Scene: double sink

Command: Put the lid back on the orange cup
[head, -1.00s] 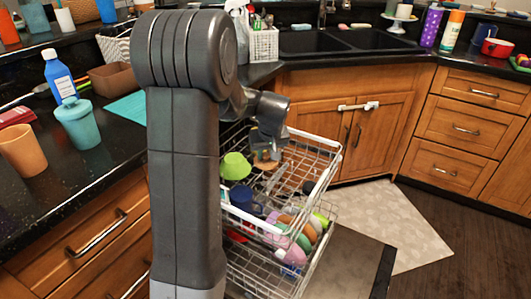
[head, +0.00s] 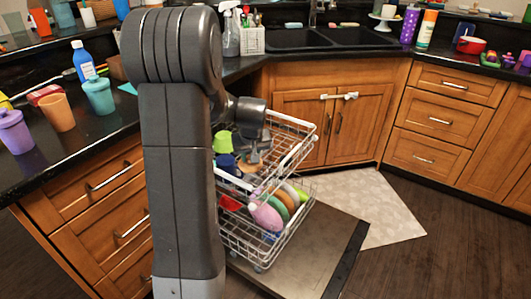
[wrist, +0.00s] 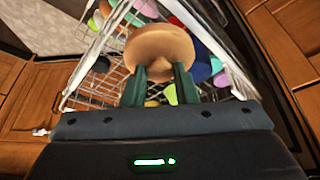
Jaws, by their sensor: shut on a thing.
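The orange cup (head: 57,112) stands upright on the dark counter at the left in the head view, with no lid on it. My gripper (wrist: 161,76) is shut on the orange lid (wrist: 160,47), a round tan-orange disc between its two dark green fingers. In the head view the gripper is partly hidden by my arm, above the dishwasher's upper rack, well to the right of the cup. Only a small part of the lid shows there.
A lidded purple cup (head: 14,132) and a lidded teal cup (head: 98,95) flank the orange cup. A blue bottle (head: 83,61) stands behind. The dishwasher racks (head: 262,225) are pulled out, holding several dishes, above its open door (head: 315,255).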

